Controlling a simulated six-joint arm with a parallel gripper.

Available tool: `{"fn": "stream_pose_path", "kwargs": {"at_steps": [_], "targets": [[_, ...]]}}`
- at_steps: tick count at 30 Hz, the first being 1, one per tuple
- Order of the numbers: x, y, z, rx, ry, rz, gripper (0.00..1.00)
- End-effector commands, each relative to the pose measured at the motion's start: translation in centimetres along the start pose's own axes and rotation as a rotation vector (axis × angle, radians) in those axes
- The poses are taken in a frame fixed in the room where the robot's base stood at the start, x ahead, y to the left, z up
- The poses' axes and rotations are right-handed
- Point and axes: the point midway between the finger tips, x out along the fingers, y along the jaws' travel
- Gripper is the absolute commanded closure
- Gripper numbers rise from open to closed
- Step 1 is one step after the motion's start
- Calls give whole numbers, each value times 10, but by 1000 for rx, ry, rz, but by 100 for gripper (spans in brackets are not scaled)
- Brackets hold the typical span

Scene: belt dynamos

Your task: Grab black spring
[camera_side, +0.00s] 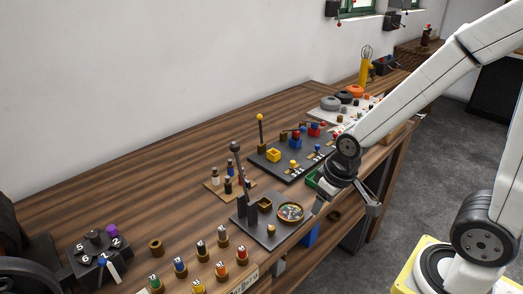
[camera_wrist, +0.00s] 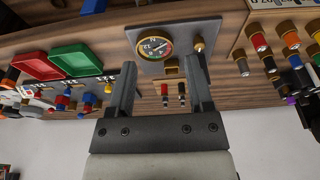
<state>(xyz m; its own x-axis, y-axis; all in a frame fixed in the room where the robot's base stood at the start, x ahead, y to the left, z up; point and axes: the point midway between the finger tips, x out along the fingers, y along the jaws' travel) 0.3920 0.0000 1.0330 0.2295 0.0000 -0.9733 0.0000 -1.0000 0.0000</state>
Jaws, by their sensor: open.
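I cannot make out a clearly recognisable black spring in either view. In the side view, a small black ring-like piece (camera_side: 345,97) lies among other rings on a pale board at the far end of the bench; it is too small to tell whether it is a spring. My gripper (camera_side: 343,213) hangs at the bench's front edge, beside a dark plate with a round dial (camera_side: 290,212). In the wrist view, my gripper (camera_wrist: 163,62) is open with nothing between its fingers. The dial (camera_wrist: 155,46) shows just beyond the fingertips.
A dark board with a yellow block (camera_side: 273,155) and a yellow-topped post (camera_side: 260,128) stand farther back. Several coloured cylinders (camera_side: 242,253) stand at the front, near a numbered dark block (camera_side: 100,250). Green and red trays (camera_wrist: 82,62) show in the wrist view. Bare wood lies along the wall.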

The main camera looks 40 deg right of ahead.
Motion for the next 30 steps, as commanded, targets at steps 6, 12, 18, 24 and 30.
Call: {"fn": "stream_pose_path", "kwargs": {"at_steps": [6, 12, 18, 24, 30], "targets": [[0, 0, 0, 0, 0, 0, 34], [0, 0, 0, 0, 0, 0, 25], [-2, 0, -1, 0, 1, 0, 25], [-13, 0, -4, 0, 4, 0, 25], [-31, 0, -8, 0, 3, 0, 25]]}}
